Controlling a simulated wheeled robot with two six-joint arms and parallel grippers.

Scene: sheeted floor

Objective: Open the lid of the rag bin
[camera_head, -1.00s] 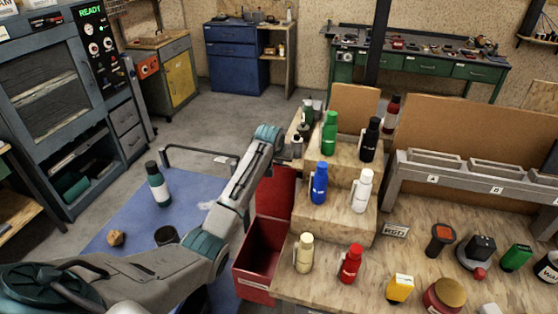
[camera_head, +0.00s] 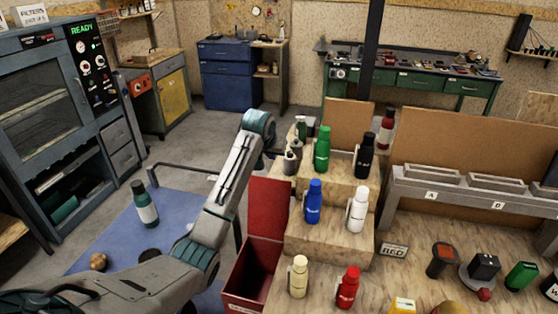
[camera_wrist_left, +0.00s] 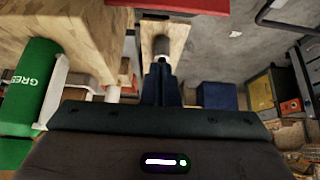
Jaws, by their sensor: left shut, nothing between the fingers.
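The rag bin (camera_head: 250,272) is a red open-topped box beside the left side of the wooden stepped stand. Its red lid (camera_head: 268,207) stands raised along the back of the box, and the dark inside shows. My left arm reaches over from the left, passing just left of the lid. My left gripper (camera_head: 288,158) is beyond the lid, near the stand's upper step, and is partly hidden. In the left wrist view its dark fingers (camera_wrist_left: 161,82) are together with nothing between them. A red surface (camera_wrist_left: 165,8) shows at that view's top edge. My right gripper is out of view.
Several bottles stand on the stepped stand, including green (camera_head: 322,150), blue (camera_head: 313,202) and white (camera_head: 357,209) ones. A dark bottle (camera_head: 145,205) stands on the blue floor sheet (camera_head: 110,235) at left. A metal rail (camera_head: 182,168) is behind my arm.

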